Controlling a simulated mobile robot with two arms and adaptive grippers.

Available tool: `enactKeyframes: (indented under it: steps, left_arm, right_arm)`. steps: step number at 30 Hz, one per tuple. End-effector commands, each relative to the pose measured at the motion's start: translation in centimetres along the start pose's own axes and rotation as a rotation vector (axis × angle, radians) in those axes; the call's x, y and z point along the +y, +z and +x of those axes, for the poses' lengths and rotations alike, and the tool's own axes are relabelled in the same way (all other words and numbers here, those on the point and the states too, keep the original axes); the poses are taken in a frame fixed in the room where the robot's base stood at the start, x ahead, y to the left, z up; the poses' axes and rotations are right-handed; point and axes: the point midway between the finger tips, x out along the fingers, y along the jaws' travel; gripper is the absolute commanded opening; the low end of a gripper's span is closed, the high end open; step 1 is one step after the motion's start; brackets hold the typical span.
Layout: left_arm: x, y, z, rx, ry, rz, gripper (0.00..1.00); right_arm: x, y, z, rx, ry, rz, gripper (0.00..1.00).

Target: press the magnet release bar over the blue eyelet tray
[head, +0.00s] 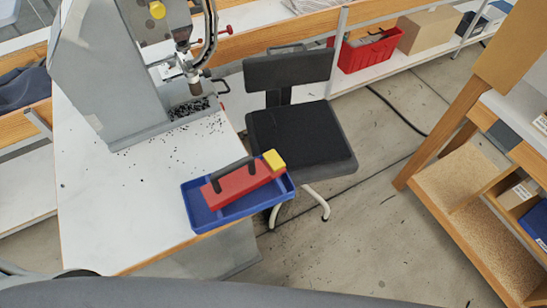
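A blue tray (190,209) sits at the right front edge of the white table. A red magnet block (238,188) with a black handle (231,172) rests in or over the tray, slanting up to the right. A yellow piece (274,160), which looks like the release bar, is at the block's right end. Any eyelets in the tray are hidden or too small to tell. Neither of my grippers shows in the head view.
The grey eyelet press (110,70) stands at the back of the white table (110,200), with small dark eyelets (190,130) scattered around its base. A black chair (300,137) stands close behind the tray. A wooden shelf unit (480,215) is at right.

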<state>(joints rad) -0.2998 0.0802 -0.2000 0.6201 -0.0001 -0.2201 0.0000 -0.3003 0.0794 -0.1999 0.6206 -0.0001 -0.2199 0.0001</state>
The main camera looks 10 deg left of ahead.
Motion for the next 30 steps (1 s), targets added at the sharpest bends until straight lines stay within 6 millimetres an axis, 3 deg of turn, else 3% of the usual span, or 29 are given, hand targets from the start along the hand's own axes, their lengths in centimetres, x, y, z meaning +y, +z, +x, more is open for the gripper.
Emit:
enactKeyframes:
  steps: [1, 7, 30]
  left_arm:
    - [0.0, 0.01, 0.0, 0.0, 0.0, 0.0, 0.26]
    - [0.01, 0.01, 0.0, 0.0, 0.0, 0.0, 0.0]
    - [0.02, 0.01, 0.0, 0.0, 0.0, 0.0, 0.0]
  right_arm:
    - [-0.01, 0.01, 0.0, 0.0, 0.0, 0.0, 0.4]
    - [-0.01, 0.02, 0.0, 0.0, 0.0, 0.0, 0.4]
    - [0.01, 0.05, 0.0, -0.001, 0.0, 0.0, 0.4]
